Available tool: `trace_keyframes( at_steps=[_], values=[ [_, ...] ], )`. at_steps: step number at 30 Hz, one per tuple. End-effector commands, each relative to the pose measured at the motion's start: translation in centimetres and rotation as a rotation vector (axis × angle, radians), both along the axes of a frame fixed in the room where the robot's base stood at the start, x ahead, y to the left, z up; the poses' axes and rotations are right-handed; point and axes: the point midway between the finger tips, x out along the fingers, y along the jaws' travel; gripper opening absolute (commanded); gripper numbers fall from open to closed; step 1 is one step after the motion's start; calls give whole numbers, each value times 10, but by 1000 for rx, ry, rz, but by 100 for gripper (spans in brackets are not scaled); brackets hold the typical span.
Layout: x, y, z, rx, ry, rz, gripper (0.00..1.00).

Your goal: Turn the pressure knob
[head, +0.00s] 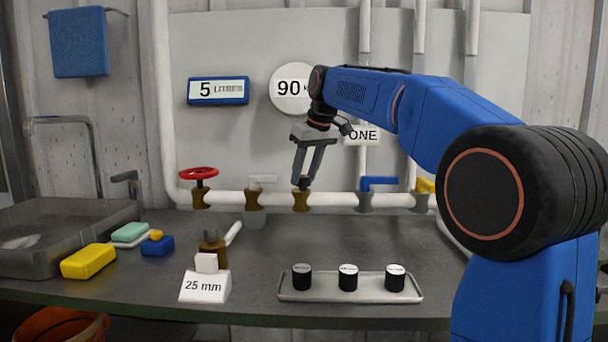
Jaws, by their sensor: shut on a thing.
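My gripper (303,181) points down at the pipe on the back wall. Its two grey fingers are shut on a small dark knob on top of a brass valve body (302,202). The fingers hide most of the knob, so its turn angle cannot be read. A round white gauge (288,88) reading "90" hangs above, its right part hidden by my arm. A blue-framed display (218,90) reading "5" and small blurred letters is left of it.
On the bench stand a tray (350,297) with three black cylinders, a "25 mm" sign (204,287) and sponges.

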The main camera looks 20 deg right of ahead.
Motion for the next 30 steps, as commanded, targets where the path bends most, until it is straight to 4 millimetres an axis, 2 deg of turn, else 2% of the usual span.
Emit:
trace_keyframes(
  at_steps=[12, 28, 29, 30],
  values=[
    [1, -2, 1, -1, 0, 198, 15],
    [1, -2, 1, 0, -1, 227, 14],
    [1, -2, 1, 0, -1, 227, 39],
    [1, -2, 1, 0, -1, 227, 49]
  ],
)
